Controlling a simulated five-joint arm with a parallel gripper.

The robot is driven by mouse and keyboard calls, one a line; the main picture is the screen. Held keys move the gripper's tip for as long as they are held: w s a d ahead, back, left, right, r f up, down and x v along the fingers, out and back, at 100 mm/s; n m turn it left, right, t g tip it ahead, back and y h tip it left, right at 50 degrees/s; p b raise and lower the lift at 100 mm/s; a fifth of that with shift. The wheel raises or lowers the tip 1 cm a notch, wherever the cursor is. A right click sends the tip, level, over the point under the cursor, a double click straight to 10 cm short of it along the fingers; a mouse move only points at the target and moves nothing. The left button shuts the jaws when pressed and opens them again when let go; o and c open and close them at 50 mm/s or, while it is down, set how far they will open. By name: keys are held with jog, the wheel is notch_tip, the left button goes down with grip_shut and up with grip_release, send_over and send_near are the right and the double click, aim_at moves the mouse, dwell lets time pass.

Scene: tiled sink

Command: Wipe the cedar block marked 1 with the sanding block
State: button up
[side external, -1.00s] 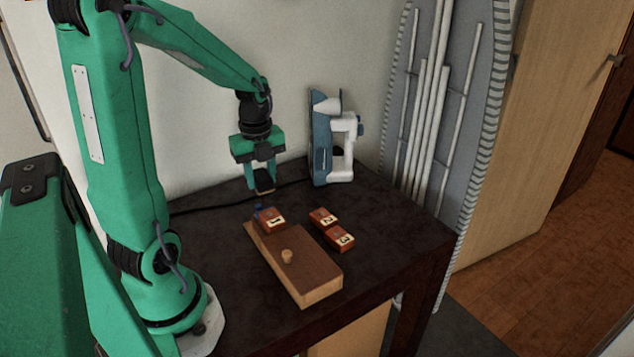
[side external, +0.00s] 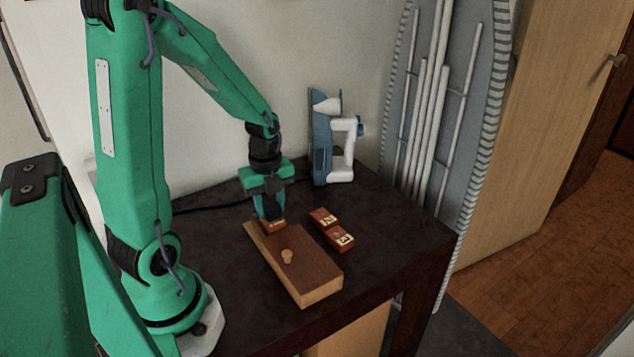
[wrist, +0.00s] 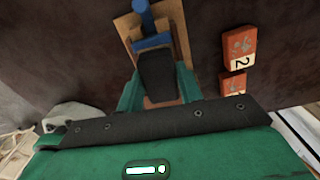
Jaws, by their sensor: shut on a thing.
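The cedar block marked 1 (side external: 273,228) sits at the far end of a wooden board (side external: 305,267); its number is mostly covered by my gripper. My gripper (side external: 270,216) points down right over this block. It is shut on the dark sanding block (wrist: 157,77), which shows between the fingers in the wrist view. The sanding block is at or very near the top of block 1; I cannot tell if they touch. A blue clamp-like part (wrist: 151,42) lies just beyond the sanding block in the wrist view.
Block 2 (side external: 323,217) and block 3 (side external: 341,239) lie on the dark table right of the board. A blue and white iron (side external: 335,145) stands at the back. The table's right side is clear.

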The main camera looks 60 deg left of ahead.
jog(key=shift+d, duration=1.2)
jog(key=shift+a, duration=2.95)
notch_tip(320, 180, up, 8)
